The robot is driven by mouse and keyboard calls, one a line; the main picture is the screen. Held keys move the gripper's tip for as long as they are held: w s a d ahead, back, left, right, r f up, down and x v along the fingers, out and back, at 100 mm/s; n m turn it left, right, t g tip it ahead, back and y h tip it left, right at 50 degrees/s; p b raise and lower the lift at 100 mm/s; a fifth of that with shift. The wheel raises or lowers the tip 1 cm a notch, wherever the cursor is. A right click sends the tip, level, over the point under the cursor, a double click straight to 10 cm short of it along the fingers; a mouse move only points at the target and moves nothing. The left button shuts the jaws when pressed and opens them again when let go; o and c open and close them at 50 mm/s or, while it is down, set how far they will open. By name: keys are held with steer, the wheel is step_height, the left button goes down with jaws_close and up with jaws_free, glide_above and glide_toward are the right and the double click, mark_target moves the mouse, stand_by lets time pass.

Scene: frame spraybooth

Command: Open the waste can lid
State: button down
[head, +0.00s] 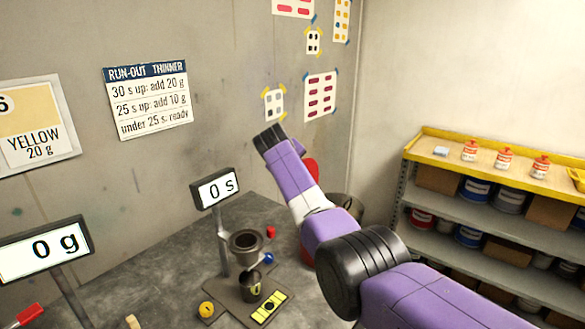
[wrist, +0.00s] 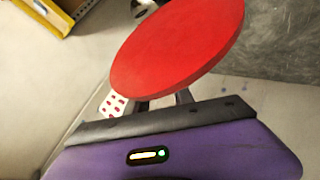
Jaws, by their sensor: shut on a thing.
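The waste can lid is a flat red disc (wrist: 180,45), filling the upper middle of the wrist view. In the head view a slice of the red lid (head: 312,171) shows behind my arm, standing steeply tilted. Below it, a dark round rim (head: 348,203) and a bit of red (head: 307,258) show beside my arm, seemingly the waste can, mostly hidden. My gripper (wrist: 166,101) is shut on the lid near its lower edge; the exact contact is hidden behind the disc. In the head view my arm hides the fingers.
A yellow-topped shelf (head: 480,168) with bottles and tins stands at right. Walls close the back.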

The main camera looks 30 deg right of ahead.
steer(key=c, duration=1.1)
jaws_free()
steer(key=shift+a+f, duration=0.2)
steer(key=shift+f, duration=0.4)
steer(key=shift+r, duration=0.15)
steer(key=shift+d+r, duration=0.1)
steer(key=shift+r, duration=0.05)
steer(key=shift+r, duration=0.1)
steer(key=b+v, duration=0.1)
steer(key=v, duration=0.6)
steer(key=shift+s+a, duration=0.2)
steer(key=shift+a, duration=0.1)
steer(key=shift+r, duration=0.15)
steer(key=s+a+r+p, duration=0.2)
steer(key=a+r+p, duration=0.4)
steer(key=shift+r, duration=0.1)
steer(key=shift+r+p, duration=0.1)
steer(key=shift+p, duration=0.3)
